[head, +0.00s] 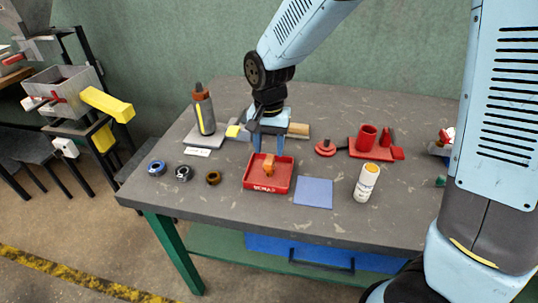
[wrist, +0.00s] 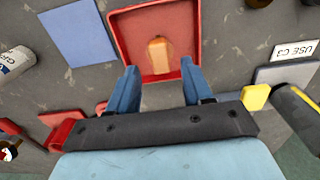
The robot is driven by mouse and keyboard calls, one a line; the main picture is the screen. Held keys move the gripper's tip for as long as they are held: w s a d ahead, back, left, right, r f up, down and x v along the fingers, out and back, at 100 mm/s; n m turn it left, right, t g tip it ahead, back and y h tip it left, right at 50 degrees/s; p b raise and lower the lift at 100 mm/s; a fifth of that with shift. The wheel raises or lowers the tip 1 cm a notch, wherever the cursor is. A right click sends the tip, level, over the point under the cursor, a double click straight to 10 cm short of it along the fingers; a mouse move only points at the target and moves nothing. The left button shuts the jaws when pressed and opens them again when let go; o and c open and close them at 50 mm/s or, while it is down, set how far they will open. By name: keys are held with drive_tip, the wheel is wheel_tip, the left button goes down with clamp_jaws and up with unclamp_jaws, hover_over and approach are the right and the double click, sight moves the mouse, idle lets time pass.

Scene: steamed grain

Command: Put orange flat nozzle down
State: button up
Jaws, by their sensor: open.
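The orange flat nozzle (head: 268,165) lies in the red tray (head: 268,187), which has white lettering on its front. My gripper (head: 267,152) is open and empty just above the back of the tray. In the wrist view the nozzle (wrist: 158,55) lies inside the tray (wrist: 113,32), ahead of the gap between my spread fingers (wrist: 159,68). The fingers appear apart from the nozzle. The exact height of the fingertips over the tray is hard to tell.
A blue mat (head: 314,192) and a white bottle (head: 366,183) are right of the tray. Several small rings (head: 184,173) lie to the left. A dark bottle (head: 204,110) stands back left on a grey plate. Red parts (head: 372,148) are at the back right. The front table edge is clear.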

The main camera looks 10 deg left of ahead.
sight(269, 159)
wheel_tip(269, 159, up, 8)
drive_tip(key=d+r+t, duration=0.1)
drive_tip(key=d+r, duration=0.5)
drive_tip(key=d, duration=0.4)
drive_tip(key=s+d+r+t, duration=0.1)
drive_tip(key=s+d+r, duration=0.1)
drive_tip(key=s+d, duration=0.2)
drive_tip(key=s+d+r+t, duration=0.2)
drive_tip(key=s+d, duration=0.2)
drive_tip(key=d, duration=0.5)
drive_tip(key=s+d+r+n+t, duration=0.1)
drive_tip(key=s+d+r, duration=0.1)
drive_tip(key=d, duration=0.5)
drive_tip(key=shift+s+d+t, duration=0.3)
drive_tip(key=shift+s, duration=0.6)
